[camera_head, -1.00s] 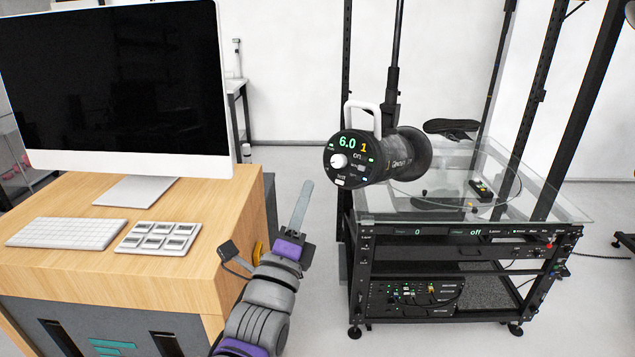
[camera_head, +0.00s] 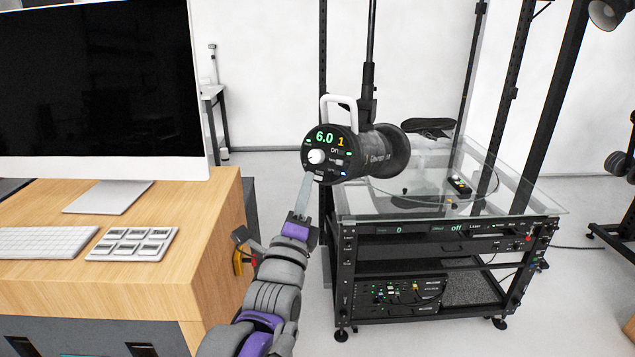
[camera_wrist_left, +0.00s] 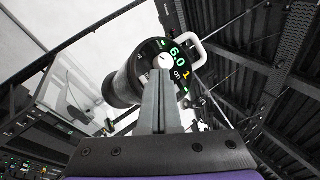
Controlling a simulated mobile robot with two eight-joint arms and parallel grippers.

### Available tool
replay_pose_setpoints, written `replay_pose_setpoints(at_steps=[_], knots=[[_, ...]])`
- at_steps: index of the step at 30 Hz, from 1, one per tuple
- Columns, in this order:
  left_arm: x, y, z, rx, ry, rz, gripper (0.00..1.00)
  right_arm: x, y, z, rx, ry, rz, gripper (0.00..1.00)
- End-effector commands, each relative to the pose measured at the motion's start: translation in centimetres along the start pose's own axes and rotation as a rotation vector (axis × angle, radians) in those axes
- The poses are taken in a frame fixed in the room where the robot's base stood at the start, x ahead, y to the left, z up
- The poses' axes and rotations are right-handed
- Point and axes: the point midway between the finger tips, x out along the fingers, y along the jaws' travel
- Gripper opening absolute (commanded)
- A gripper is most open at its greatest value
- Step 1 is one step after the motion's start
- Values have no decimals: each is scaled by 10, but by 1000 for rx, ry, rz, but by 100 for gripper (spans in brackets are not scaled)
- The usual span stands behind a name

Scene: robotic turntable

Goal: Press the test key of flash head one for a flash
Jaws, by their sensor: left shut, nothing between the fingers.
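Flash head one (camera_head: 368,152) is a black cylinder with a white handle, hung on a black pole. Its round panel (camera_head: 330,147) reads a green "6.0" and a yellow "1", with a white knob (camera_head: 316,157). A small white key (camera_head: 319,179) shows at the panel's lower edge, beside my fingers. My left gripper (camera_head: 306,176) is shut and empty, its tips at the lower left of the panel; I cannot tell whether they touch. In the left wrist view the tips (camera_wrist_left: 159,74) overlap the panel (camera_wrist_left: 178,65) and hide its lower part. My right gripper is not in view.
A glass-topped black rack cart (camera_head: 440,205) stands below and right of the flash head. A wooden desk (camera_head: 150,270) at left holds a monitor (camera_head: 100,85), a keyboard (camera_head: 45,242) and a key pad (camera_head: 132,244). Floor shows between desk and cart.

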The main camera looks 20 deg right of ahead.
Motion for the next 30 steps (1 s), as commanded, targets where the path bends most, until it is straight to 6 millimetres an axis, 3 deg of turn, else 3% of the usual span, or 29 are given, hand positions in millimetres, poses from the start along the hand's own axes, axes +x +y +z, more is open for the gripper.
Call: replay_pose_setpoints(at_steps=[7,30], knots=[[9,6,-6,0,0,0,0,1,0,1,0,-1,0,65],[9,6,-6,0,0,0,0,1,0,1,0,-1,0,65]])
